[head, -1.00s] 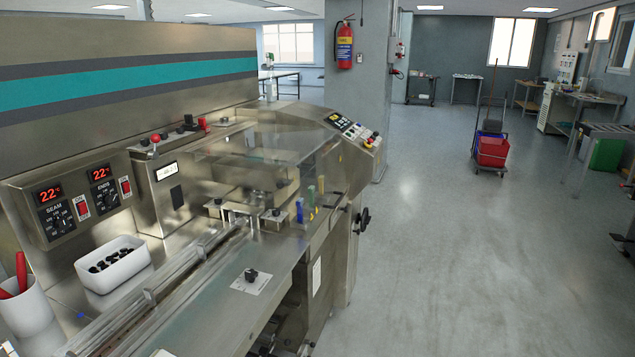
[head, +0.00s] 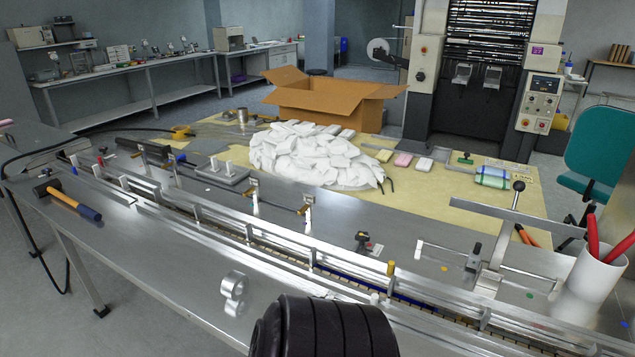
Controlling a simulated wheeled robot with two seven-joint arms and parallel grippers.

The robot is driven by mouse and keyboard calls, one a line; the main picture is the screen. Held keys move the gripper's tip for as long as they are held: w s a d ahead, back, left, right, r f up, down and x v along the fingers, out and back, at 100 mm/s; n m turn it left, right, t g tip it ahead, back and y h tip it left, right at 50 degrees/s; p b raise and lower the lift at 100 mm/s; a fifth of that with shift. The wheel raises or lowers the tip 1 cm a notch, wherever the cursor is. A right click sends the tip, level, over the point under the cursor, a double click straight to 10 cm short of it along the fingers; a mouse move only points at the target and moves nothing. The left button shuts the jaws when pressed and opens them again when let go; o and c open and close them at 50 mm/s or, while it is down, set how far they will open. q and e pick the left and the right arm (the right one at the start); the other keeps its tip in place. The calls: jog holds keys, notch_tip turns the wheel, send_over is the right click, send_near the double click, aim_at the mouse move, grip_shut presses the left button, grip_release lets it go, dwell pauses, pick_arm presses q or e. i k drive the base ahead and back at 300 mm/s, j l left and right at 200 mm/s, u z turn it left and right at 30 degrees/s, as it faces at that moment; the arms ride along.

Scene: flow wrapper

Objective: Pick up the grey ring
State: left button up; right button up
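A shiny silver-grey piece with rounded, ring-like outlines (head: 233,284) rests on the bare metal table top at the front, left of the picture's bottom middle. I cannot tell for sure that it is the grey ring. A small grey round thing (head: 242,116) also sits on the tan mat near the cardboard box, too small to tell whether it is a ring. Neither of my grippers shows in the head view, and nothing is seen touching either piece.
A black ribbed form (head: 325,328) fills the bottom middle. A rail conveyor (head: 250,247) crosses the table. A hammer (head: 68,202) lies at the left, a white cup (head: 592,286) with red handles stands at the right. Behind are a white heap (head: 308,155) and an open box (head: 325,103).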

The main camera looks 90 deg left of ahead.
aim_at(235, 284)
jog(key=u, duration=3.3)
jog(key=j+z, duration=0.15)
jog(key=j, duration=0.4)
jog(key=i, duration=0.05)
